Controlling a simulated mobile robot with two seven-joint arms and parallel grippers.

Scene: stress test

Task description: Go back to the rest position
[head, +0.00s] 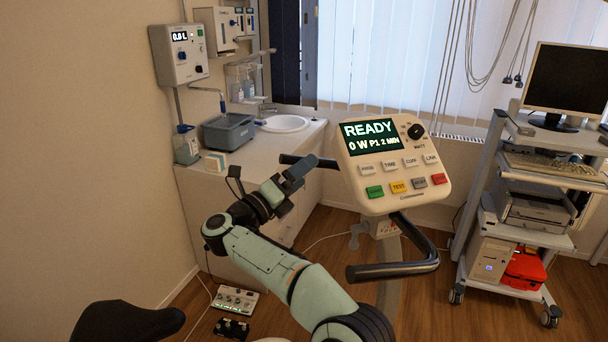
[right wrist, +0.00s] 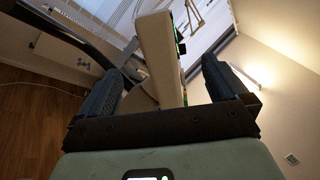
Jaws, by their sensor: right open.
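My right arm rises from the bottom of the head view and reaches up and left. Its right gripper (head: 298,172) is in the air left of the bike console (head: 395,165), beside the left handlebar (head: 322,162). In the right wrist view the right gripper (right wrist: 160,82) has its two dark fingers wide apart, with nothing held. The console (right wrist: 157,55) shows there edge-on beyond the fingers, between them in the picture. Its display reads READY, 0 W, P1 2 MIN. My left gripper is in neither view.
The right handlebar (head: 395,270) curves below the console. A bike saddle (head: 128,322) is at the lower left. A white counter (head: 250,155) with a grey bin (head: 228,132) and a sink (head: 284,124) is behind. A computer cart (head: 530,237) stands right. Small boxes (head: 235,299) lie on the floor.

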